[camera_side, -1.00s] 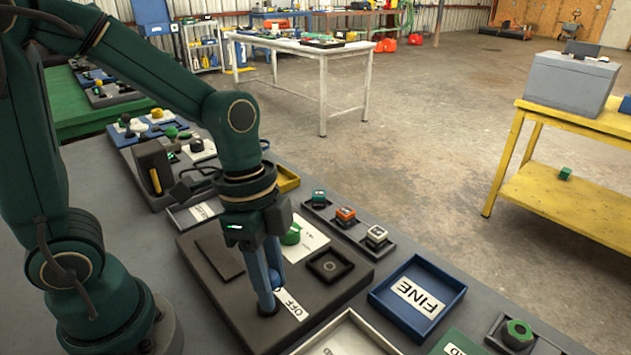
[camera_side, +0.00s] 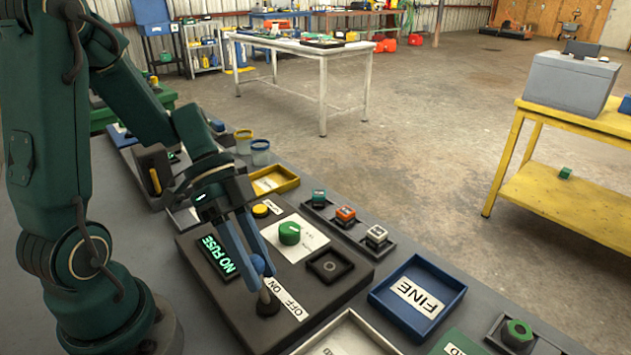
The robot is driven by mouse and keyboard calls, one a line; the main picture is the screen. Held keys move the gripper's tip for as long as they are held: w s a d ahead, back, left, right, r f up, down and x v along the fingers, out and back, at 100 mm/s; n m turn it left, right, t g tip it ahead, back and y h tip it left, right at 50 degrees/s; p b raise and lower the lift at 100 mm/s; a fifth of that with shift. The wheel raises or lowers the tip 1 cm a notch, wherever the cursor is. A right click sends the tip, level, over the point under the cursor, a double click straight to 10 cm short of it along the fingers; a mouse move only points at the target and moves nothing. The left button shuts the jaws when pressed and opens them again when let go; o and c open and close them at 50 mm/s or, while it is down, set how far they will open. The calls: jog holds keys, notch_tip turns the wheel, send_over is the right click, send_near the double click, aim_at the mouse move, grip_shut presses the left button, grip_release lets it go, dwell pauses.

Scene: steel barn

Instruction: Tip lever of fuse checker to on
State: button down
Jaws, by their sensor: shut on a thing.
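The fuse checker (camera_side: 320,294) is a dark flat box on the bench, with a display (camera_side: 218,256) lit green and reading "NO FUSE". Its lever (camera_side: 267,298) stands near the front edge beside a white label (camera_side: 287,300) marked OFF and ON. The lever leans toward the ON end. A green knob (camera_side: 289,233), a yellow button (camera_side: 260,210) and a dark square socket (camera_side: 330,265) are also on the box.
A blue tray (camera_side: 417,299) marked FINE lies to the right. Several small fuse-like blocks, one orange (camera_side: 345,215), sit in dark holders behind the checker. A yellow tray (camera_side: 272,181) is further back, and a white-rimmed tray (camera_side: 345,335) is in front.

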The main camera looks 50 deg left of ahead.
dwell(0.4)
jog(key=c, duration=0.5)
grip_release()
jog(key=shift+a, duration=0.1)
jog(key=v, duration=0.5)
